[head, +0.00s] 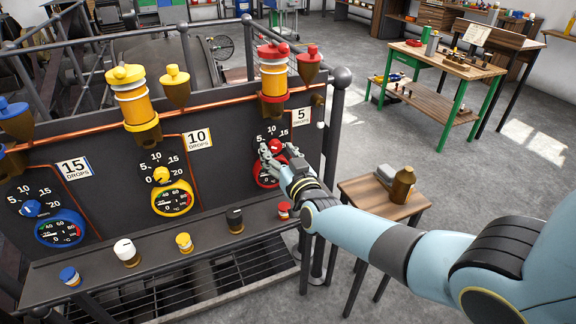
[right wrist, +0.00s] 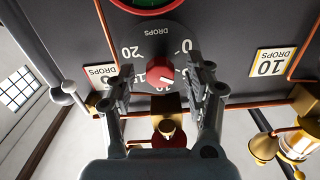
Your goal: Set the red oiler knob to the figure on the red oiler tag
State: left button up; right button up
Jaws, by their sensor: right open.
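The red oiler knob (head: 275,146) sits on its dial on the dark panel, below the red oiler (head: 273,75). It also shows in the right wrist view (right wrist: 159,71), with a pale pointer mark that is too small to read surely against the figures. The red oiler tag (head: 301,117) reads 5 DROPS; in the right wrist view it is partly hidden by a finger. My right gripper (head: 268,153) is open at the red knob. In the right wrist view its fingers (right wrist: 160,82) stand on either side of the knob, apparently apart from it. My left gripper is out of view.
A yellow knob (head: 161,174) and a blue knob (head: 31,208) sit further left, with tags 10 (head: 198,138) and 15 (head: 74,169). A red gauge (head: 264,173) is partly behind my gripper. Several small pots stand on the ledge (head: 100,275). A railing post (head: 334,140) stands right.

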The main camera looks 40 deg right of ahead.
jog(key=v, duration=1.1)
jog(key=s+a+f+n+g+y+b, duration=0.1)
jog(key=s+f+g+b, duration=0.35)
jog(key=f, duration=0.85)
jog(key=s+f+n+g+y+b, duration=0.1)
jog(key=s+f+b, duration=0.55)
jog(key=f, duration=0.65)
jog(key=s+a+f+n+g+y+b, duration=0.1)
jog(key=s+f+g+b, duration=0.15)
jog(key=s+f, duration=0.75)
jog(key=s+f+g+b, duration=0.2)
jog(key=s+f+g, duration=0.2)
jog(key=s+f, duration=0.4)
jog(key=s+f+n+g+b, duration=0.1)
jog(key=s+f+g, duration=0.3)
jog(key=s+f, duration=0.4)
jog(key=s+b, duration=0.1)
jog(key=s, duration=0.6)
jog(key=shift+f+g+y, duration=0.3)
jog(key=shift+f, duration=0.1)
